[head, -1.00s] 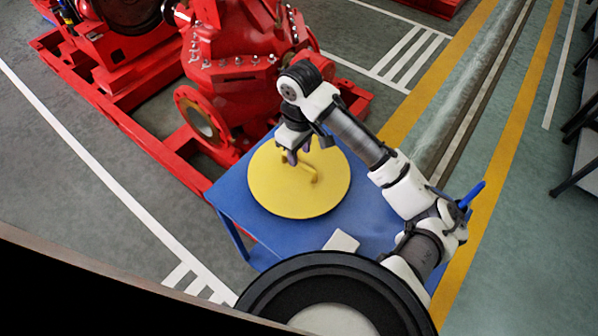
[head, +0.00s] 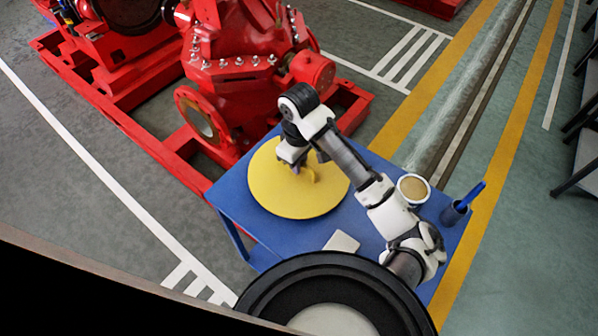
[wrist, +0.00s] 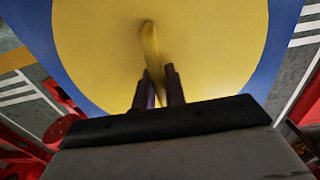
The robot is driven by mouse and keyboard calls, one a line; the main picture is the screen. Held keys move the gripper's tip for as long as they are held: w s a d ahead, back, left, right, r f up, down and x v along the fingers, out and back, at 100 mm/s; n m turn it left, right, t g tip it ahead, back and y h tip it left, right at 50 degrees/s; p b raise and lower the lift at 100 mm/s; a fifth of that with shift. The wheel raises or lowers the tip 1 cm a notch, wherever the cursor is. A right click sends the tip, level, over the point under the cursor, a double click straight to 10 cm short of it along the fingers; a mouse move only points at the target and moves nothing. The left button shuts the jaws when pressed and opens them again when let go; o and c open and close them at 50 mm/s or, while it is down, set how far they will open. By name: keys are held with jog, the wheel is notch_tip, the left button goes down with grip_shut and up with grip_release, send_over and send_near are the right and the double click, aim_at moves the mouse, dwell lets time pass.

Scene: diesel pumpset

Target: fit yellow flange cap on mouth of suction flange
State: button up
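The yellow flange cap (head: 275,195) is a large round disc lying flat on the blue table, with a raised yellow handle (head: 313,172) at its middle. My gripper (head: 296,168) points down over the cap at the handle. In the wrist view the two dark fingers of my gripper (wrist: 159,88) stand on either side of the handle (wrist: 149,40). Whether they press on it cannot be told. The suction flange (head: 203,117) is a red ring with bolt holes on the red pump, left of and behind the table. Its mouth faces toward the lower left and looks uncovered.
The blue table (head: 237,205) stands close to the red base frame (head: 150,135). A small white object (head: 342,242), a round tan-topped container (head: 413,188) and a blue cup (head: 453,213) with a blue item are on it. Floor left of the frame is clear.

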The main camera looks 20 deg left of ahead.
grip_shut()
jog(key=shift+r, duration=0.15)
notch_tip(320, 180, up, 20)
jog(key=p, duration=0.1)
dwell(0.3)
dwell(0.4)
notch_tip(320, 180, down, 2)
jog(key=shift+f+b, duration=0.1)
jog(key=shift+b, duration=0.85)
jog(key=shift+a, duration=0.1)
